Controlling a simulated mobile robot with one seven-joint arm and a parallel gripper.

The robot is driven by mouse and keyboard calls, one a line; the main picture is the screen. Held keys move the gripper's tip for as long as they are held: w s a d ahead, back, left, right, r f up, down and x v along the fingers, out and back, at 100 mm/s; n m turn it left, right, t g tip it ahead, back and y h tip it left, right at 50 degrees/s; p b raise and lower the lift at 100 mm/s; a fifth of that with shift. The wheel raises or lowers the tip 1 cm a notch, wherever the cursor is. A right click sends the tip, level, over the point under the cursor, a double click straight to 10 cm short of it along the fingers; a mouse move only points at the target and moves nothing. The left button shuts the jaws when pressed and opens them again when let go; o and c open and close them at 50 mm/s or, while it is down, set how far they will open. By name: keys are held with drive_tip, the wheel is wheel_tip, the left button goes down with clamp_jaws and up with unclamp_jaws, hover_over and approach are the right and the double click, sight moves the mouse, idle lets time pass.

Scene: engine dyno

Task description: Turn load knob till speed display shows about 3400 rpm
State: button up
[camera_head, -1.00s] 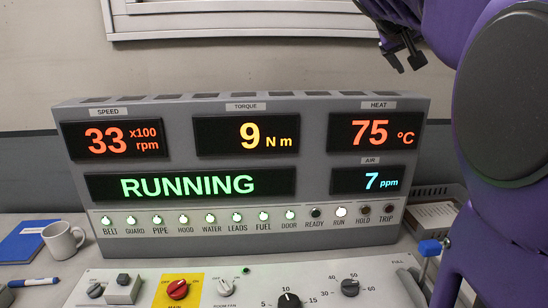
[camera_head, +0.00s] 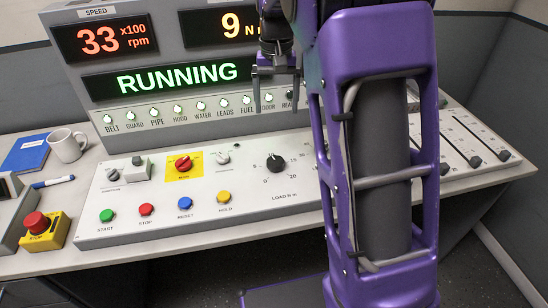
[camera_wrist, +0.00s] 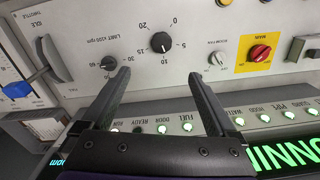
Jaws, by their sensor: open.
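The speed display (camera_head: 104,40) reads 33 x100 rpm in red. The black load knob (camera_head: 276,162) sits on the white control panel, inside a printed scale that starts at 0. Its white mark points roughly up, towards the far side of the panel. In the wrist view the load knob (camera_wrist: 160,42) lies between and beyond my fingertips, with clear space around it. My gripper (camera_head: 276,78) is open and empty, pointing down in front of the display housing. Its two fingers also show spread apart in the wrist view (camera_wrist: 157,75). No finger touches the knob.
A smaller limit knob (camera_wrist: 108,62) sits beside the load knob, near one finger. The red main switch (camera_head: 184,163) and a small room fan knob (camera_head: 223,157) are to the left. Coloured buttons line the front, with a red stop button (camera_head: 37,223) at far left. Sliders (camera_head: 474,160) are right.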

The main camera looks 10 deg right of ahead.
sight(275, 161)
wheel_tip(275, 161, down, 18)
drive_tip(key=shift+r+b, duration=0.2)
drive_tip(key=shift+b, duration=1)
drive_tip(key=shift+a, duration=0.1)
drive_tip(key=c, duration=1.4)
drive_tip(key=shift+n, duration=1.2)
drive_tip(key=o, duration=1.4)
